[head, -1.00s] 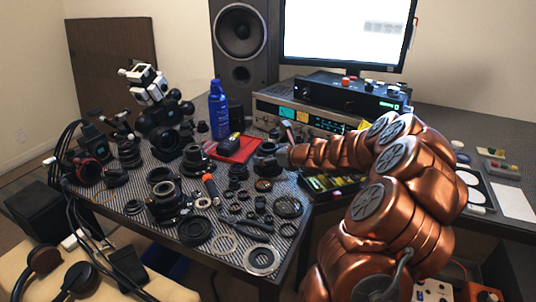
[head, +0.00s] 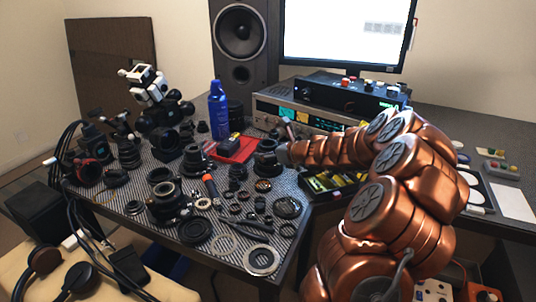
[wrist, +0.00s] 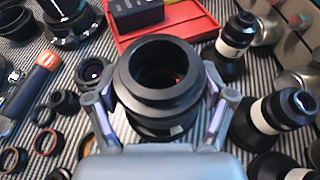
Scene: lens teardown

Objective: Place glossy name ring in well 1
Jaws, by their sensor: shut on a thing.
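In the wrist view my gripper (wrist: 163,95) is shut around a wide black ring-shaped part (wrist: 134,88), one finger on each side. It looks down into the part's dark round opening. I cannot tell whether this part is the glossy name ring, as no lettering is readable. A black cylindrical body with a small white mark shows just below it; I cannot tell whether the two touch. In the head view my gripper (head: 280,152) is at the far right of the striped mat, by a black lens part (head: 265,164). No well numbered 1 can be made out.
A red tray (head: 236,151) with a dark box is just behind the gripper. Black-and-white lens barrels (wrist: 268,118) stand close on its right. Small rings (wrist: 48,142) and an orange-handled tool (wrist: 40,68) lie left. A blue can (head: 218,110) stands at the back.

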